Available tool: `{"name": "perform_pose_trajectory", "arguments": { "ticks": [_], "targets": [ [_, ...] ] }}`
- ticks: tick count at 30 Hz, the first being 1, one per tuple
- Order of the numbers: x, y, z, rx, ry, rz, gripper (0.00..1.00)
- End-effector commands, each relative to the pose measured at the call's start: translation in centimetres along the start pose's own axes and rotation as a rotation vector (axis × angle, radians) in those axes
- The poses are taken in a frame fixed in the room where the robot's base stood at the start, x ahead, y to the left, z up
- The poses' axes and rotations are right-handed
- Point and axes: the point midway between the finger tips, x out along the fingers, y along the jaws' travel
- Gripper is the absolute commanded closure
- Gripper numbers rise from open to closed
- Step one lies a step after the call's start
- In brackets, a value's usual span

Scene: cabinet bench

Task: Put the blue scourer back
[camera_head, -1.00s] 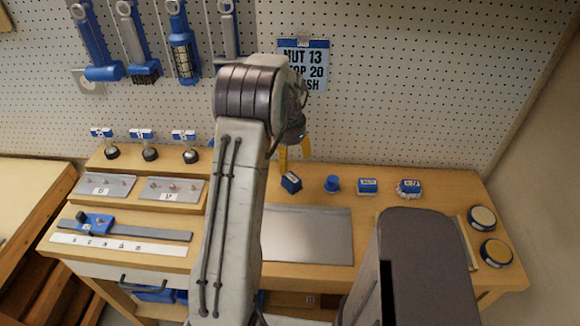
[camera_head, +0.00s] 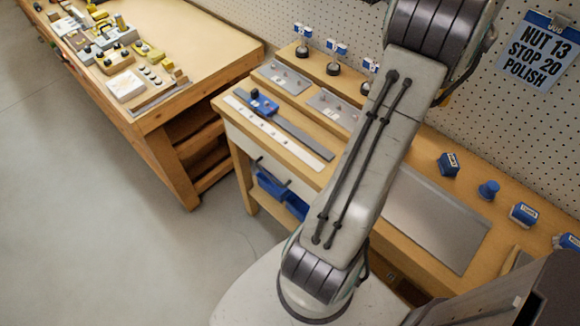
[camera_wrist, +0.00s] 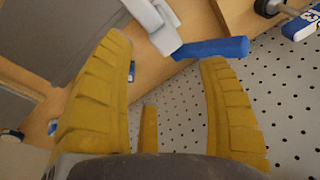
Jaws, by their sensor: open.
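Several small blue items stand on the bench in the head view: a labelled block (camera_head: 449,164), a knob-shaped piece (camera_head: 489,189), a labelled box (camera_head: 523,214) and a blue-and-white piece (camera_head: 567,243) at the right edge. I cannot tell which is the scourer; the labels are too small. My gripper (camera_wrist: 165,52) shows two yellow fingers, open, with nothing held between them. A blue bar with a grey-white handle (camera_wrist: 212,48) lies beyond the fingertips, close to the right one. In the head view the gripper is out of sight behind my arm.
A pegboard (camera_wrist: 180,115) is close to my fingers. Small posts with blue-and-white tags (camera_head: 335,57) stand on the back shelf. A grey plate (camera_head: 435,215) lies on the bench. A second table (camera_head: 215,45) with yellow items is at the left. The floor (camera_head: 100,200) before it is clear.

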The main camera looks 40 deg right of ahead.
Motion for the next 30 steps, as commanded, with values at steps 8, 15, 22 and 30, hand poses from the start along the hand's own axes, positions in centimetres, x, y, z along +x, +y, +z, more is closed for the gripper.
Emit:
{"name": "perform_pose_trajectory", "arguments": {
  "ticks": [8, 15, 22, 30],
  "targets": [
    [-6.3, -6.8, 14.4, -0.495, 0.016, -0.087, 0.31],
    [-10.1, -6.6, 26.1, -0.908, 0.03, -0.172, 0.31],
    [-12.2, -2.5, 35.2, -1.295, 0.045, -0.264, 0.31],
    [-12.6, 3.3, 41.0, -1.655, 0.061, -0.363, 0.31]
  ]
}}
